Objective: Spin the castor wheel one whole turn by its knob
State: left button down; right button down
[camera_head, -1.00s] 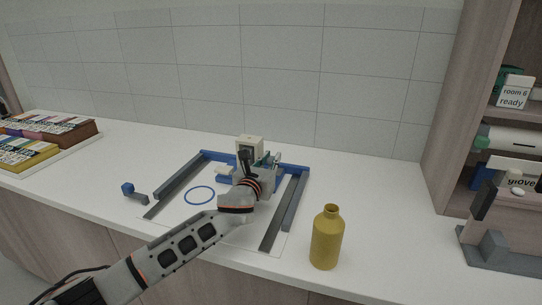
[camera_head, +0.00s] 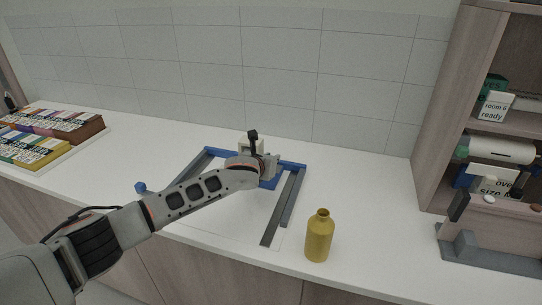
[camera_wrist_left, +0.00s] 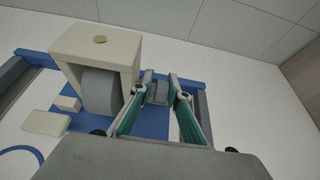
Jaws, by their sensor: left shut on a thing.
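The castor shows in the left wrist view: a cream fork (camera_wrist_left: 82,42) with a grey wheel (camera_wrist_left: 99,92) inside it. It stands on a blue plate (camera_wrist_left: 150,124). My left gripper (camera_wrist_left: 160,90) is beside the wheel, to its right, with its teal fingers closed around a small grey piece (camera_wrist_left: 160,93), which looks like the knob. In the head view my left gripper (camera_head: 270,166) is at the back of the blue-and-grey frame, and the arm and wrist hide most of the castor. My right gripper is out of view.
A blue-and-grey frame (camera_head: 287,196) surrounds the work area. A yellow bottle (camera_head: 318,238) stands at its front right. Boxes in a tray (camera_head: 45,140) are at the left, and a grey stand (camera_head: 490,258) and shelf (camera_head: 440,130) at the right. The counter between bottle and shelf is clear.

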pick_arm(q)
jog(key=shift+f+g, duration=0.1)
jog(key=shift+g, duration=0.7)
jog(key=shift+g+y, duration=0.3)
jog(key=c, duration=1.9)
grip_release()
jog(key=shift+v, duration=5.95)
